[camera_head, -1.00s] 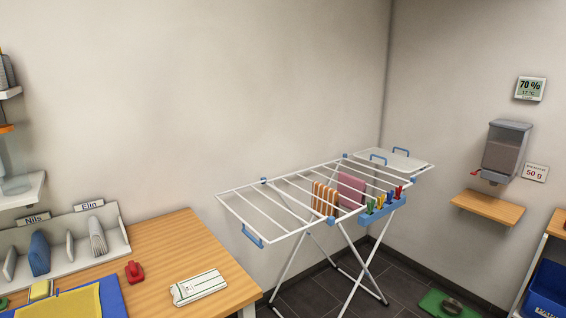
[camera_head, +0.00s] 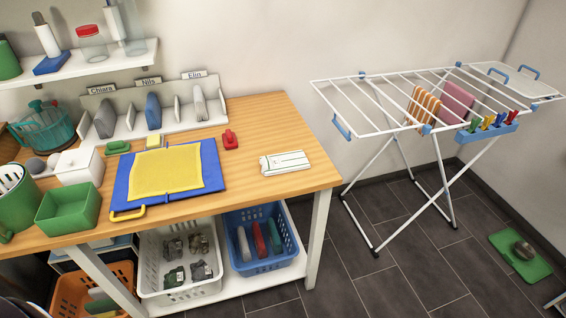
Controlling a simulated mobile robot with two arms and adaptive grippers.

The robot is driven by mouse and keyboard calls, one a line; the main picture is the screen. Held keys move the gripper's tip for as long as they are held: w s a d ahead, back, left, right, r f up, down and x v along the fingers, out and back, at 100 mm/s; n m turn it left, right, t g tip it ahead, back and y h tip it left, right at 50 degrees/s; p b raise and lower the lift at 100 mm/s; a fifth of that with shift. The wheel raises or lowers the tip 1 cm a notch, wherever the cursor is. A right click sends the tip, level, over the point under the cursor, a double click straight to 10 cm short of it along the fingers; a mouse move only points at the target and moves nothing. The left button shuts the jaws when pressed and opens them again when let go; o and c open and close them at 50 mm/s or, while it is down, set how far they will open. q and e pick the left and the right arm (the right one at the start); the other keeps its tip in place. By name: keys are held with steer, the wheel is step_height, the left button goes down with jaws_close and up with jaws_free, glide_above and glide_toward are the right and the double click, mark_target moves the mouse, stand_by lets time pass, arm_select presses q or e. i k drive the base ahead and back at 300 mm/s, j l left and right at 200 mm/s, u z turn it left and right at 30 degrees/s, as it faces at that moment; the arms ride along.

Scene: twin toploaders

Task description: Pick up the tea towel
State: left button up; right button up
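Two cloths hang over the bars of the white drying rack (camera_head: 378,118). One is an orange-and-white striped cloth (camera_head: 423,106), which looks like a tea towel. The other is a plain pink cloth (camera_head: 456,102) just right of it. A yellow cloth (camera_head: 166,171) lies flat on a blue board (camera_head: 205,160) on the wooden table. The frames do not confirm which cloth is the tea towel. Neither of my grippers is in view.
The wooden table (camera_head: 275,112) stands left of the rack, with a gap of dark tiled floor (camera_head: 375,199) between. Clothes pegs sit in a blue holder (camera_head: 487,132) on the rack. A green mat (camera_head: 520,256) lies on the floor at right. Baskets (camera_head: 283,226) stand under the table.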

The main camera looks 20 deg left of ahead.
mark_target(287, 162)
steer(key=i+j+u, duration=0.1)
steer(key=i+j, duration=0.2)
steer(key=j, duration=0.2)
steer(key=i+j+u, duration=0.15)
steer(key=i+j, duration=0.15)
steer(key=j, duration=0.2)
steer(key=j+z, duration=0.15)
steer(key=j, duration=0.55)
steer(key=k, duration=0.05)
